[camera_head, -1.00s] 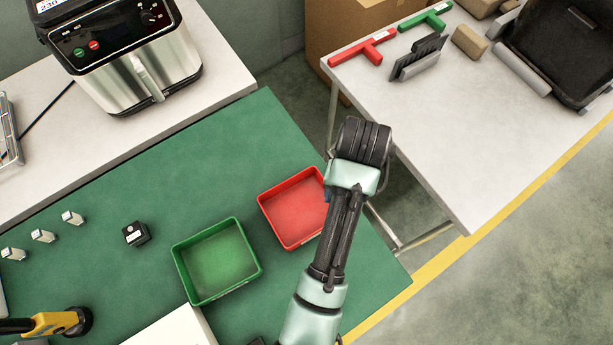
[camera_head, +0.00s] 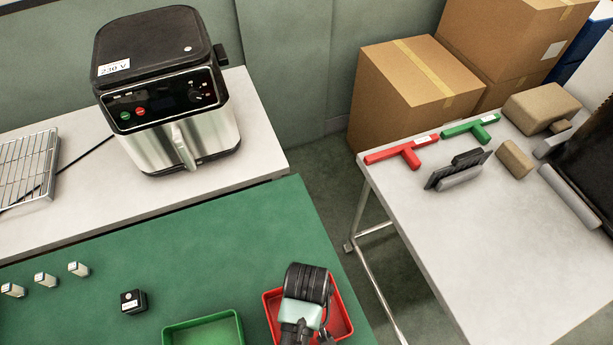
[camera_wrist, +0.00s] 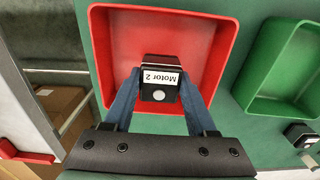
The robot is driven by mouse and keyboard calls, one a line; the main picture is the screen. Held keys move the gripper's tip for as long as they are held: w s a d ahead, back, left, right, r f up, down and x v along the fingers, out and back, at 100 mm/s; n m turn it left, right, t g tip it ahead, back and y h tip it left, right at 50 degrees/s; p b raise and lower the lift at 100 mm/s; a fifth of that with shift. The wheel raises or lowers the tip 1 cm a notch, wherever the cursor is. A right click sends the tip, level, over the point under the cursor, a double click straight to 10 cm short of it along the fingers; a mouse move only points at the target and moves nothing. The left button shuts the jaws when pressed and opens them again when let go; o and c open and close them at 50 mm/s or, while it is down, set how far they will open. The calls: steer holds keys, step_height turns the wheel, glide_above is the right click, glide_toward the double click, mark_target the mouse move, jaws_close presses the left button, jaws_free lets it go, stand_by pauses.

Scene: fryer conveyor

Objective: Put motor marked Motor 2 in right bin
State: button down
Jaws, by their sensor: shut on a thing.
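My gripper (camera_wrist: 162,82) is shut on a black motor (camera_wrist: 160,96) whose white label reads Motor 2, upside down in the wrist view. The motor is over the red bin (camera_wrist: 104,60), within its outline; I cannot tell its height above the floor. In the head view the red bin (camera_head: 271,312) is the right one of two bins, partly hidden by my arm. The fingers and the held motor are hidden there. The green bin (camera_head: 203,322) stands to its left and also shows in the wrist view (camera_wrist: 268,56).
Another black motor (camera_head: 133,301) stands on the green mat (camera_head: 215,255), left of the bins. Several small pale blocks (camera_head: 78,269) stand farther left. A fryer (camera_head: 178,130) is behind. A white table (camera_head: 470,240) with red (camera_head: 403,154) and green (camera_head: 470,127) T-shaped tools is at right.

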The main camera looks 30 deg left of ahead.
steer(key=shift+f, duration=1.85)
steer(key=shift+f, duration=0.15)
steer(key=shift+c, duration=1)
jaws_free()
step_height(320, 180, up, 12)
steer(key=shift+r, duration=0.15)
